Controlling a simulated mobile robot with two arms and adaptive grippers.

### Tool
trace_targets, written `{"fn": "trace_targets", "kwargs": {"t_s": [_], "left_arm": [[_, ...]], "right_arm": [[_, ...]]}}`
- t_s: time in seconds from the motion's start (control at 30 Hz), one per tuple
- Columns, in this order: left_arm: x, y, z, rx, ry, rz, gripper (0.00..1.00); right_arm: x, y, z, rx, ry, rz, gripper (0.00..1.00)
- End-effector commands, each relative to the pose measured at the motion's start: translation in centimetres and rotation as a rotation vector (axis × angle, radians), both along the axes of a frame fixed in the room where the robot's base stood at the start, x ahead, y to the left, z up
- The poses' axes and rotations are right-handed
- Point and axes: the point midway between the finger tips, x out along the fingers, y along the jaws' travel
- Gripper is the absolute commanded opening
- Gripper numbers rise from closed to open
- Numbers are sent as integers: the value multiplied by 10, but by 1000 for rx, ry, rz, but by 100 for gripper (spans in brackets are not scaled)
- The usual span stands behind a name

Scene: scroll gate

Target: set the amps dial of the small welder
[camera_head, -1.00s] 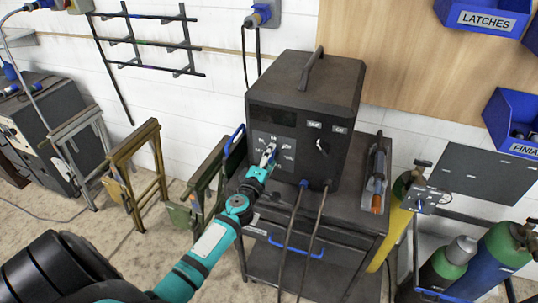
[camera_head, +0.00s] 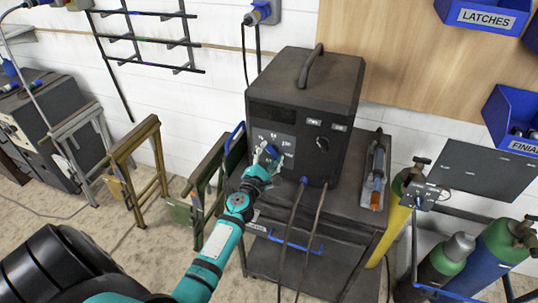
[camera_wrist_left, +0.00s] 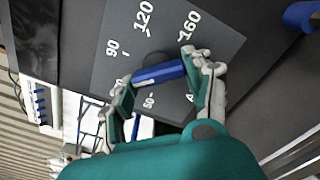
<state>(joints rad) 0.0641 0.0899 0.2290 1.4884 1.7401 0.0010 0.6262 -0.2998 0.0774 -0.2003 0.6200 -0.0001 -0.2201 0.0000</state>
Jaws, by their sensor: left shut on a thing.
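The small welder (camera_head: 318,95) is a dark box with a top handle, standing on a cart. Its amps dial has a blue bar knob (camera_wrist_left: 160,73) on a grey scale plate (camera_wrist_left: 105,62). In the left wrist view, 90, 120 and 160 show beyond the knob and 50 shows below it. My left gripper (camera_head: 266,155) is at the dial, shut on the blue knob, with one finger at each end of the bar in the left wrist view (camera_wrist_left: 158,80). The fingers and palm hide part of the scale and the knob's base. My right gripper is not in view.
A second black knob (camera_head: 322,143) sits right of the dial. Two cables (camera_head: 300,215) hang from the welder's front. A torch-like tool (camera_head: 376,175) lies on the cart (camera_head: 345,218). Gas cylinders (camera_head: 490,262) stand at right, metal stands (camera_head: 135,170) at left.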

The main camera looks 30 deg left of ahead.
Motion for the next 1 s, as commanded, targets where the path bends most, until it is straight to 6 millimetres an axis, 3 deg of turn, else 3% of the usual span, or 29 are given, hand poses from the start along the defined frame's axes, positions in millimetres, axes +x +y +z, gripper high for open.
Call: {"fn": "trace_targets", "kwargs": {"t_s": [0.33,0.87,0.9,1.0], "left_arm": [[-1,0,-3,-128,-27,2,20],[-1,-1,-3,-148,-31,1,20],[-1,-1,-3,-148,-31,1,57],[-1,-1,-3,-147,-32,1,70]], "right_arm": [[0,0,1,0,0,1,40],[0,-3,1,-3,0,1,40],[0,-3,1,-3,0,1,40],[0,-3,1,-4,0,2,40]]}}
